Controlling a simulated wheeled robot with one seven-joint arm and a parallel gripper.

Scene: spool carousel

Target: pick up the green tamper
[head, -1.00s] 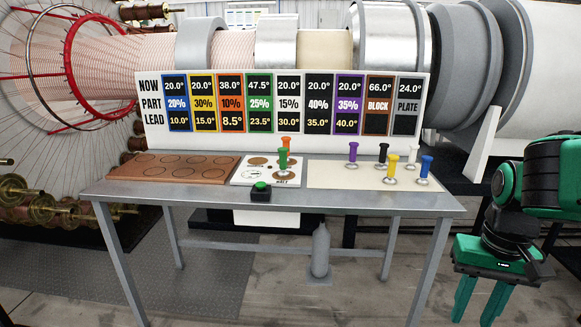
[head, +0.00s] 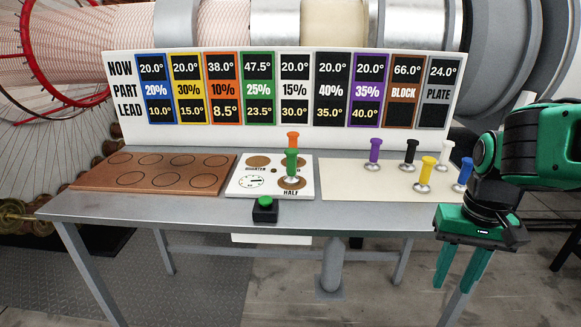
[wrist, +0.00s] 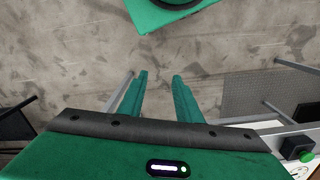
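The green tamper (head: 291,163) stands upright on the white dial plate (head: 246,190) in the middle of the table, over the spot marked HALF. An orange-handled tamper (head: 293,140) stands just behind it and is partly hidden by it. My gripper (head: 458,285) hangs at the right, in front of the table's right end, with its fingers pointing down. It is well apart from the green tamper. In the wrist view the two green fingers (wrist: 160,88) are spread with nothing between them, above the floor.
Purple (head: 375,150), black (head: 410,150), yellow (head: 427,170), white (head: 446,152) and blue (head: 464,170) tampers stand on a pale mat at the right. A brown block (head: 150,183) lies at the left. A green button (head: 264,203) sits at the front edge. A sign board (head: 280,139) rises behind.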

